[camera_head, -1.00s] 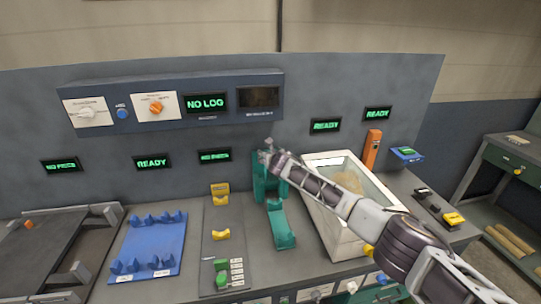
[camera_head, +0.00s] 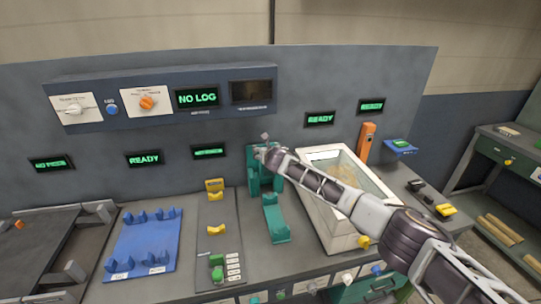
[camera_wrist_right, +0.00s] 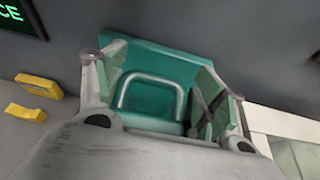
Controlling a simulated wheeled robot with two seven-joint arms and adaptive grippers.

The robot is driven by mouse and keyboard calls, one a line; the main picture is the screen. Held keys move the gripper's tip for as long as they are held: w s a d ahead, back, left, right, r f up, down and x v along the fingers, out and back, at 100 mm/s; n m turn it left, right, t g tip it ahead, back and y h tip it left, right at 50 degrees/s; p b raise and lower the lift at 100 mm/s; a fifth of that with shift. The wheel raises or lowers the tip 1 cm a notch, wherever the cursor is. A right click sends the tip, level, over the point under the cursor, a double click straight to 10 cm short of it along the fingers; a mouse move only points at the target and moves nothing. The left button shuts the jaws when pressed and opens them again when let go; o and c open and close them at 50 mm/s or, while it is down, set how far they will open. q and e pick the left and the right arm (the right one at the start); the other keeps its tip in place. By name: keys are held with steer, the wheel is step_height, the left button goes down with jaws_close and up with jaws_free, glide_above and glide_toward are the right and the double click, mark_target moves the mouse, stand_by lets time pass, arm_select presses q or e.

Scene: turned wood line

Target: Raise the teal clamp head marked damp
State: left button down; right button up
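The teal clamp (camera_head: 275,222) stands on the bench in the middle of the head view, an upright back part with a cradle-like piece in front. My right gripper (camera_head: 264,148) is at the top of its upright part and hides some of it. In the right wrist view, the teal clamp head (camera_wrist_right: 155,65) carries a grey U-shaped bar handle (camera_wrist_right: 152,82). My right gripper (camera_wrist_right: 165,78) is open, with one finger on each side of the handle and a gap to it. No damp marking is readable. My left gripper is not in view.
A white-rimmed bin (camera_head: 318,215) stands close right of the clamp, under my right arm. A yellow-bracketed plate (camera_head: 222,250) and a blue rack (camera_head: 145,240) lie to the left. The panel wall (camera_head: 300,90) rises close behind the clamp.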

steer(key=v, duration=1)
steer(key=shift+s+r, duration=0.2)
steer(key=shift+s, duration=0.1)
stand_by(0.5)
steer(key=shift+a, duration=0.15)
